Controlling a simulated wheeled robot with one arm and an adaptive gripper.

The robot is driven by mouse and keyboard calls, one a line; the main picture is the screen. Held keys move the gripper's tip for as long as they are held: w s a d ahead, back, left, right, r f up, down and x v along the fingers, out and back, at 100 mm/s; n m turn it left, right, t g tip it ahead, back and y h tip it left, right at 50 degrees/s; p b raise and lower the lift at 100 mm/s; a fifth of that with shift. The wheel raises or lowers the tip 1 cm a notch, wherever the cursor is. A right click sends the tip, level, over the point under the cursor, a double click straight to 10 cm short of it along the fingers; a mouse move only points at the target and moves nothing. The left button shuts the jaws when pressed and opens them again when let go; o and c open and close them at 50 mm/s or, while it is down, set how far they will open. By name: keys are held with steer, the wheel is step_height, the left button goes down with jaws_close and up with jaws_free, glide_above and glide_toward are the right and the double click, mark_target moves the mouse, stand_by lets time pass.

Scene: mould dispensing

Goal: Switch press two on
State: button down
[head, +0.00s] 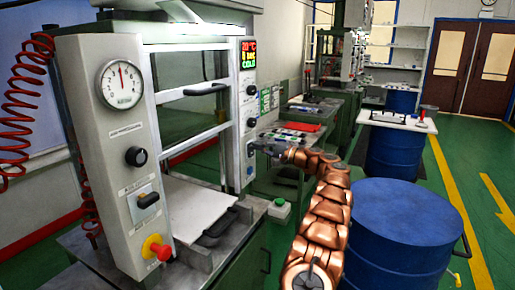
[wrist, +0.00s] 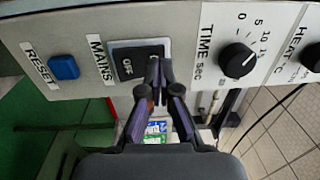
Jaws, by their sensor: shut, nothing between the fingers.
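The near press (head: 105,100) stands at left in the head view, with a lit display (head: 249,54) reading 20 °C, a 0 sec line and COLD. My gripper (head: 262,147) is at the lower part of its right-hand control column (head: 244,115). In the wrist view the black MAINS switch (wrist: 127,65) shows OFF. The shut fingertips of my gripper (wrist: 160,76) are at the switch's right end and overlap its edge; I cannot tell whether they touch it. No press number is readable.
The wrist view shows a blue RESET button (wrist: 64,67) left of the switch and a TIME knob (wrist: 237,60) at right. A blue drum (head: 395,235) stands close right of my arm. Another press (head: 343,55) stands behind. Green floor (head: 465,160) is open at right.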

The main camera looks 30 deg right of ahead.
steer(key=r+b+v, duration=0.2)
steer(key=v, duration=1)
steer(key=shift+s+d+r, duration=0.25)
steer(key=shift+s+r, duration=0.1)
